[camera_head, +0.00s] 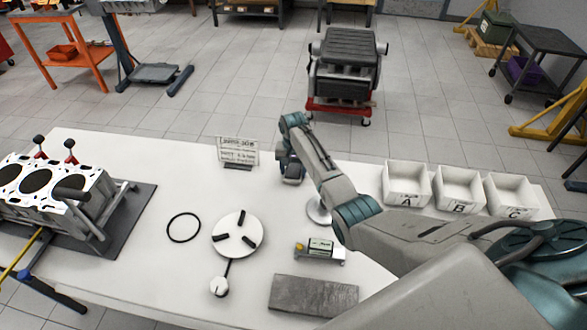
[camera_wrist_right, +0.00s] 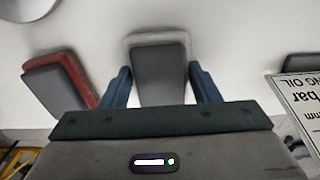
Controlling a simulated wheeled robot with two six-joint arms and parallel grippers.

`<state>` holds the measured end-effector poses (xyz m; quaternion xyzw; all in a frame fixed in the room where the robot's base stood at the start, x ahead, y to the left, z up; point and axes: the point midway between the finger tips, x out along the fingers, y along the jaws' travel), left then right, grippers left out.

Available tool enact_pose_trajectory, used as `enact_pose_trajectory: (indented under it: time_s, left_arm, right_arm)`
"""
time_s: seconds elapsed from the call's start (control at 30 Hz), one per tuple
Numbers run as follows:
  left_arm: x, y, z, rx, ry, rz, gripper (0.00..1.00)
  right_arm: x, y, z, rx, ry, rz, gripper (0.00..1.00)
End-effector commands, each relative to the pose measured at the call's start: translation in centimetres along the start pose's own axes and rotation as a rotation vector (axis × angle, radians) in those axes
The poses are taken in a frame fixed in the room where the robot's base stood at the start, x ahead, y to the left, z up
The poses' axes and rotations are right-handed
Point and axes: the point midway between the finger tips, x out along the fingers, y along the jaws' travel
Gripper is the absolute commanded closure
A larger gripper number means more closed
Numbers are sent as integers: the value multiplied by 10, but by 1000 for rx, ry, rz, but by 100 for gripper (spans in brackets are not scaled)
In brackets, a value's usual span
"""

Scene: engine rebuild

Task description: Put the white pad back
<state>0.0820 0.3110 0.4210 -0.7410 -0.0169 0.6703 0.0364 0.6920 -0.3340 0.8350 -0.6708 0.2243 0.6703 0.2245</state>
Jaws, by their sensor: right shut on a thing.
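My right gripper (camera_head: 291,174) is over the back middle of the white table, just right of the sign. In the right wrist view its two blue fingers (camera_wrist_right: 163,88) stand on either side of the white pad (camera_wrist_right: 158,40), a grey block with a pale whitish rim. The gripper is shut on this pad. I cannot tell whether the pad touches the table. A similar grey pad with a red edge (camera_wrist_right: 62,78) lies to the left in the wrist view, apart from the fingers. My left gripper is not in view.
A sign (camera_head: 238,151) stands near the gripper. White bins A (camera_head: 406,201), B (camera_head: 461,207) and C (camera_head: 515,212) stand right. An engine block (camera_head: 62,207), black ring (camera_head: 184,213), round white disc (camera_head: 250,250), small gauge box (camera_head: 319,253) and grey plate (camera_head: 313,295) occupy the table.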

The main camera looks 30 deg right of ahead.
Motion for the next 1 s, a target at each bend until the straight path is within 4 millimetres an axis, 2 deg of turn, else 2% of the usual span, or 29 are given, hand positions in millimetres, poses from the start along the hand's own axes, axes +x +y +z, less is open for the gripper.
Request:
enact_pose_trajectory:
  time_s: [0.03,0.13,0.4,0.53,0.67,1.0]
  left_arm:
    - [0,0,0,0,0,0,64]
    - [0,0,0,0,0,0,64]
    - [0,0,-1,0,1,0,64]
    - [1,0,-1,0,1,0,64]
    - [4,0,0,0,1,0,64]
    - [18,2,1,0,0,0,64]
  right_arm:
    - [1,0,0,0,0,0,41]
    - [1,0,0,0,0,0,23]
    - [0,0,0,0,0,0,23]
    - [-8,0,-1,0,3,-1,23]
    - [-30,0,-1,0,5,-2,23]
    - [-99,-1,-1,0,3,-2,23]
